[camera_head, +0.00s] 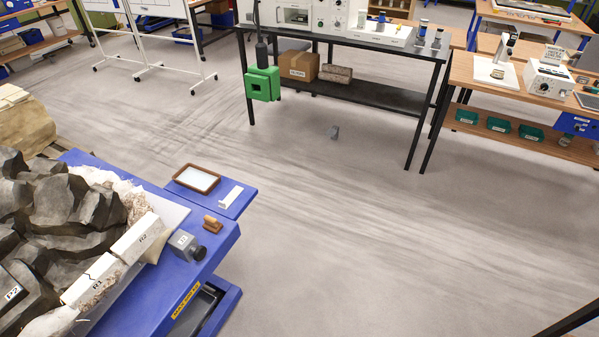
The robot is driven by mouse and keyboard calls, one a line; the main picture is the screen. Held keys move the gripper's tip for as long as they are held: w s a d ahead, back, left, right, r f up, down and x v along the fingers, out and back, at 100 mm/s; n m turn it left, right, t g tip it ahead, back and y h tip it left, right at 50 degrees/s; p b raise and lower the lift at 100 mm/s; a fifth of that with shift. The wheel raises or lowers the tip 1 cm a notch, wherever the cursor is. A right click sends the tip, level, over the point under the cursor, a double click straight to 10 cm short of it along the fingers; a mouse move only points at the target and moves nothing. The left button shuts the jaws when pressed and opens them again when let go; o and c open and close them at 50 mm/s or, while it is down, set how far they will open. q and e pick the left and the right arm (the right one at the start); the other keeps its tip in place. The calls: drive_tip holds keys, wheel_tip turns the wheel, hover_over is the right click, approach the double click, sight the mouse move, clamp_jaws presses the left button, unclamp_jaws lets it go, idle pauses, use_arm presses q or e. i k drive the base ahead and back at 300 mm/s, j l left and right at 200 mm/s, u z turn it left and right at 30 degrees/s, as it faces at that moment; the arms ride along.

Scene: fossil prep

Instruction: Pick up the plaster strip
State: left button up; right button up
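A small white strip (231,196), which looks like the plaster strip, lies on the blue side shelf (246,206) of the blue table. It is right of a brown-framed tray (197,179) with a white inside.
The blue table (210,251) holds a brown wooden-looking piece (212,224) and a grey block with a dark knob (187,246). A black-framed bench (345,38) stands at the back, with a wooden bench (470,72) at right. The middle floor is largely clear.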

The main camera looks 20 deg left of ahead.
sight(233, 193)
drive_tip(key=i+u, duration=0.1)
drive_tip(key=i, duration=0.45)
drive_tip(key=i+l, duration=0.2)
drive_tip(key=i, duration=0.4)
drive_tip(key=i+l+u, duration=0.15)
drive_tip(key=i, duration=0.4)
